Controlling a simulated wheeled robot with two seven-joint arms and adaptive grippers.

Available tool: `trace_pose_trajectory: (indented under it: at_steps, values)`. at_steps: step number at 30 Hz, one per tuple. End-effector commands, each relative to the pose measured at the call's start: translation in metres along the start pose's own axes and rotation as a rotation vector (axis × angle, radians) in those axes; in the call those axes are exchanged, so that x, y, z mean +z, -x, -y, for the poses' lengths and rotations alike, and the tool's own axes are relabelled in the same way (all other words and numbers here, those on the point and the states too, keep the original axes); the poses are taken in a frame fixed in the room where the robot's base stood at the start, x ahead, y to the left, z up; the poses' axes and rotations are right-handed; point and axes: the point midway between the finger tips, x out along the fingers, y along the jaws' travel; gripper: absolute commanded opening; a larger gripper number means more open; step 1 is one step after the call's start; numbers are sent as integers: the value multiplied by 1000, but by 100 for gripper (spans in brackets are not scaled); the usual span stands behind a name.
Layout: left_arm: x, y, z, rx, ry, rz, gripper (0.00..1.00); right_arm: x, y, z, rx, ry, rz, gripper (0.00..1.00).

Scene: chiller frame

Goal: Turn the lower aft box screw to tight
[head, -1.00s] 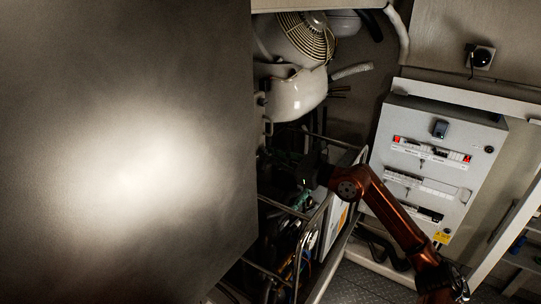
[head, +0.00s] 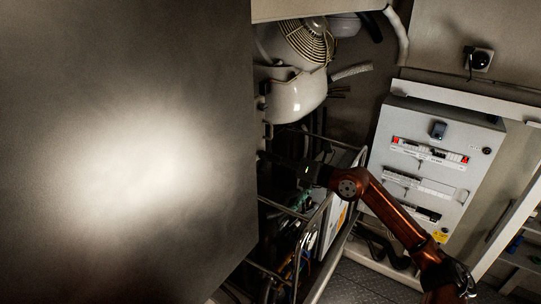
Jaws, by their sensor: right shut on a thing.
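My right arm comes in from the lower right, copper-coloured, and ends in a dark right gripper (head: 284,164) that points left over the metal frame (head: 297,213). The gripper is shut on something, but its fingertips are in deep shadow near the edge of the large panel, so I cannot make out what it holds. I cannot pick out the lower aft box screw. A light grey box (head: 328,232) with an orange label stands in the frame, below my right wrist. My left gripper is not in view.
A large grey panel (head: 120,160) fills the left side and hides what lies behind it. A white rounded vessel (head: 296,98) and a caged fan (head: 308,42) are above the gripper. A grey electrical cabinet (head: 455,150) stands to the right. Cables fill the frame's lower part.

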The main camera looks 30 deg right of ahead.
Motion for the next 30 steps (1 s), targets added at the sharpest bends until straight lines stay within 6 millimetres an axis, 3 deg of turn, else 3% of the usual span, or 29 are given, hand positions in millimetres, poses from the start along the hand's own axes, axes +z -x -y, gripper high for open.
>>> trace_pose_trajectory:
  at_steps: [9, 26, 27, 30]
  values:
    - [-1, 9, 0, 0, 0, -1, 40, 3, 0, 0, 4, -129, 0, 0]
    - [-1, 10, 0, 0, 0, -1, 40, 3, 0, 0, 6, -158, 0, 0]
    - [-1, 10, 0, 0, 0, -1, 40, 3, 0, 0, 6, -157, 0, 17]
    - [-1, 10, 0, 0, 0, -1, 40, 2, 0, 0, 6, -157, -1, 24]
